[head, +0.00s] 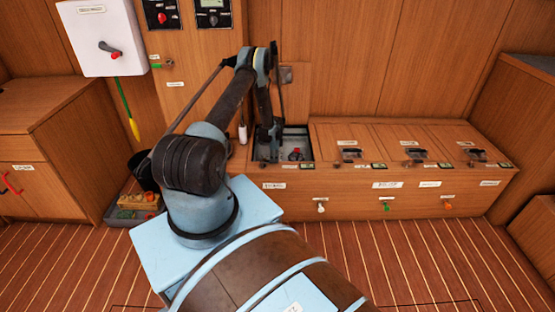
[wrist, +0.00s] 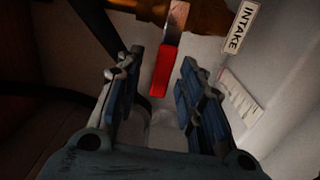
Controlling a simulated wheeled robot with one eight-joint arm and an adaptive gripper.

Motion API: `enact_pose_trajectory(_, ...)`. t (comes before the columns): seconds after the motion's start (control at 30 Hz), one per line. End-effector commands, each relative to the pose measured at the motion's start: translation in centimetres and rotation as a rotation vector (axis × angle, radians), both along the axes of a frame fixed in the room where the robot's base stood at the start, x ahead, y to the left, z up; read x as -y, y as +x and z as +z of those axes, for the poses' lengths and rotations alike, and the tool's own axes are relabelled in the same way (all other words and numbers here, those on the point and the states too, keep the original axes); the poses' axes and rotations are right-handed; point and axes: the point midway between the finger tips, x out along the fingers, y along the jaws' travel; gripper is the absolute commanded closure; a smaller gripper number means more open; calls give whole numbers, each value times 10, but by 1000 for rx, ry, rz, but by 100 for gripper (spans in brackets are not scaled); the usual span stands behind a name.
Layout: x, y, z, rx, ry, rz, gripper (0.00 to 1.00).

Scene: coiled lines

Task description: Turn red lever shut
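In the wrist view a lever with a red grip (wrist: 164,70) hangs from a brass valve body (wrist: 205,18). Its bare metal part shows above the red grip. A label reading INTAKE (wrist: 239,27) is to the right of it. My gripper (wrist: 157,85) is open, with the red grip between and just beyond its two fingers; I see no finger touching it. In the head view my gripper (head: 268,150) reaches down at the open compartment (head: 311,140) in the bench. A small red thing (head: 296,153) shows inside; I cannot tell whether it is the same lever.
In the wrist view a dark hose runs close behind the left finger, and pale walls enclose the space. In the head view, closed latched lids (head: 395,133) lie right of the compartment. A white box with a red-handled switch (head: 101,40) hangs at upper left.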

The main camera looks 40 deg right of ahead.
Motion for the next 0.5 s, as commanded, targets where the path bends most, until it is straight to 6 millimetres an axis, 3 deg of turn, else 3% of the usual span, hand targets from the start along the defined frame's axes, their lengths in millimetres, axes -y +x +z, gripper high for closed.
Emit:
enact_pose_trajectory(0.33,3,-1,3,1,-3,-2,63)
enact_pose_trajectory(0.5,4,-2,20,1,-3,-4,63)
